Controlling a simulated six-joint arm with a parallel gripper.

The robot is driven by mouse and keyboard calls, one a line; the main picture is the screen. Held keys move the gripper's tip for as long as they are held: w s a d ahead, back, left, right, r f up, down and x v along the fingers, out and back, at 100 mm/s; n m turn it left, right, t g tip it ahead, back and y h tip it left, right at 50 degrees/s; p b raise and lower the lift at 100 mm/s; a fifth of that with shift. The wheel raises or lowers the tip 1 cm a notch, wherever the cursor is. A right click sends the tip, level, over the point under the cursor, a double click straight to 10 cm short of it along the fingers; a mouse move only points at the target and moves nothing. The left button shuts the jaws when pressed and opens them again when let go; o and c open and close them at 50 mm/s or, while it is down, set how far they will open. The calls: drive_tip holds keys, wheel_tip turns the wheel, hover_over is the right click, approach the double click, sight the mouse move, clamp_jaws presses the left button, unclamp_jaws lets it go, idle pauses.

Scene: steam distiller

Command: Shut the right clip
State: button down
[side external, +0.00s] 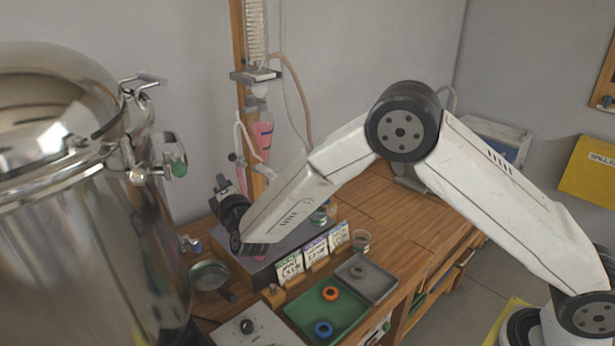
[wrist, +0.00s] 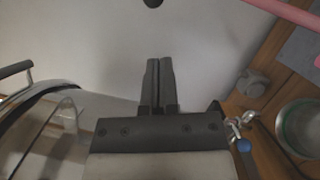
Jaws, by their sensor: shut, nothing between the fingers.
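The steel distiller pot (side external: 85,240) with its domed lid (side external: 50,95) fills the left of the side view. A metal clip with a bar handle (side external: 145,80) stands at the lid's right edge. Part of a metal handle (wrist: 15,70) shows at the left there.
A wooden bench (side external: 400,235) holds a green tray (side external: 312,312), a grey tray (side external: 375,280) and upright cards (side external: 315,250). A glass column (side external: 256,35) and pink tube (side external: 263,135) stand behind my gripper. A blue-ended tap (wrist: 243,145) is at the wrist view's lower right.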

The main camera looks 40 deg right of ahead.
sight(234, 160)
drive_tip(key=shift+w+d+r, duration=0.35)
drive_tip(key=shift+w+d, duration=0.2)
drive_tip(key=shift+d, duration=0.3)
drive_tip(key=shift+w+d+r, duration=0.3)
drive_tip(key=shift+w+d, duration=0.25)
drive_tip(key=shift+d, duration=0.3)
drive_tip(key=shift+d+r+m+g, duration=0.15)
drive_tip(key=shift+r+m, duration=0.15)
drive_tip(key=shift+m, duration=0.35)
drive_tip(key=shift+d+r+m+g, duration=0.15)
drive_tip(key=shift+r+m, duration=0.1)
drive_tip(key=shift+m, duration=0.4)
drive_tip(key=shift+d+r+m+g, duration=0.2)
drive_tip(key=shift+r+m+g, duration=0.15)
drive_tip(key=shift+m, duration=0.45)
drive_tip(key=d+m+y, duration=0.1)
drive_tip(key=m, duration=0.2)
drive_tip(key=d+r+m+g+y, duration=0.1)
drive_tip(key=d+m, duration=0.1)
drive_tip(key=m, duration=0.2)
drive_tip(key=d+m+g+y, duration=0.1)
drive_tip(key=d+m, duration=0.1)
drive_tip(key=m, duration=0.1)
drive_tip(key=shift+d+r, duration=0.15)
drive_tip(key=shift+r, duration=0.2)
